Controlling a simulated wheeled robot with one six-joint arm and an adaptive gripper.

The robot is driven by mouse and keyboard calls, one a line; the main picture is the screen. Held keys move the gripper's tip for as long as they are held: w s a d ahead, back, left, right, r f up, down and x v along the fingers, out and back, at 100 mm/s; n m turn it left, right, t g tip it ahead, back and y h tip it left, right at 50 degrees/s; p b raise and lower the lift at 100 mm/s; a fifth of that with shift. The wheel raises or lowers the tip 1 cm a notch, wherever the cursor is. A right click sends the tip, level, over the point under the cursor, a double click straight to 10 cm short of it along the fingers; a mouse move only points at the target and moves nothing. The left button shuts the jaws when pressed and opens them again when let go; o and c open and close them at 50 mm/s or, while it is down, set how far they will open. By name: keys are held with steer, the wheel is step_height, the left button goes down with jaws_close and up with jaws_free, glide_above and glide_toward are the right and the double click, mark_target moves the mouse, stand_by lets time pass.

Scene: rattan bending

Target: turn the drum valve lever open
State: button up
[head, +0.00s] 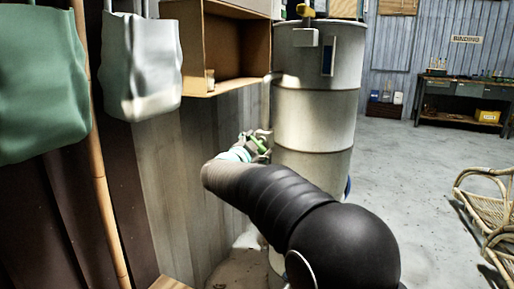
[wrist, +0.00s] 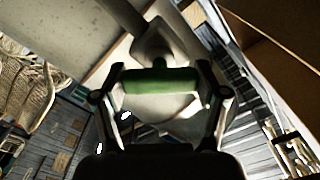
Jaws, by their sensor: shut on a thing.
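A tall pale metal drum (head: 314,112) stands right of centre in the head view. My gripper (head: 262,142) is at the drum's left side, at about mid-height. It is shut on a green bar, which looks like the valve lever (head: 258,147). In the wrist view the green lever (wrist: 160,87) lies crosswise between the two fingers of my gripper (wrist: 160,78), with a small dark piece at its middle. A grey rounded fitting shows just beyond it. How far the lever is turned cannot be told. My arm hides the drum's lower left part.
An open wooden cabinet (head: 233,42) hangs on the wall left of the drum. Grey (head: 142,68) and green (head: 38,85) bags hang farther left, beside a bamboo pole (head: 101,200). A rattan chair (head: 486,205) stands at right. Floor right of the drum is clear.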

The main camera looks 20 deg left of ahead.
steer(key=m+b, duration=0.2)
steer(key=m, duration=0.3)
steer(key=shift+f+m, duration=0.15)
steer(key=shift+m, duration=0.15)
steer(key=shift+m+b, duration=1.35)
steer(key=shift+m, duration=0.85)
steer(key=o, duration=1.2)
steer(key=shift+c, duration=0.2)
steer(key=s, duration=1.2)
steer(key=shift+a, duration=0.45)
